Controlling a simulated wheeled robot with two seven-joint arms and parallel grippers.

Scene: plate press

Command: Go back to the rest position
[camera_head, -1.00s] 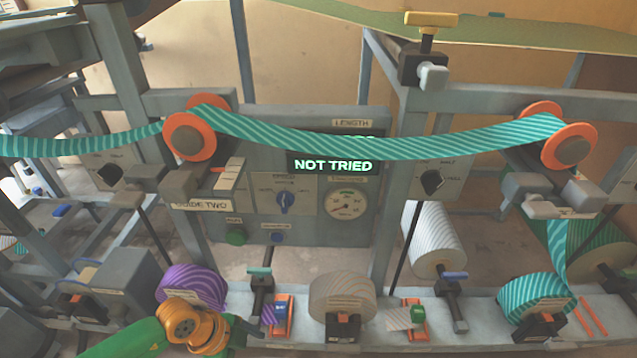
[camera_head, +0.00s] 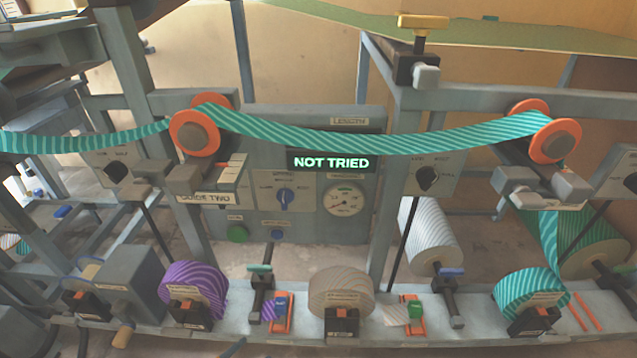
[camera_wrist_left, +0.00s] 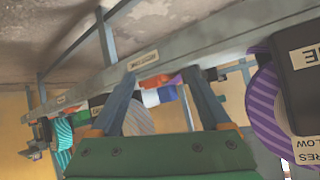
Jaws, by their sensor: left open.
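My left gripper (camera_wrist_left: 158,74) shows in the left wrist view, with its two grey fingers spread apart and nothing between them. Its green body fills the bottom of that view. Neither gripper shows in the head view. In the wrist view the purple striped roll (camera_wrist_left: 264,105) is close by on the right, beside the gripper and apart from it. The same purple roll (camera_head: 192,286) sits at the lower left in the head view. My right gripper is not in view.
A teal striped web (camera_head: 330,138) runs over two orange-flanged rollers. The panel display (camera_head: 332,163) reads NOT TRIED. A beige roll (camera_head: 342,291) and a teal roll (camera_head: 527,292) sit along the lower rail. A grey box (camera_head: 135,278) stands at the lower left.

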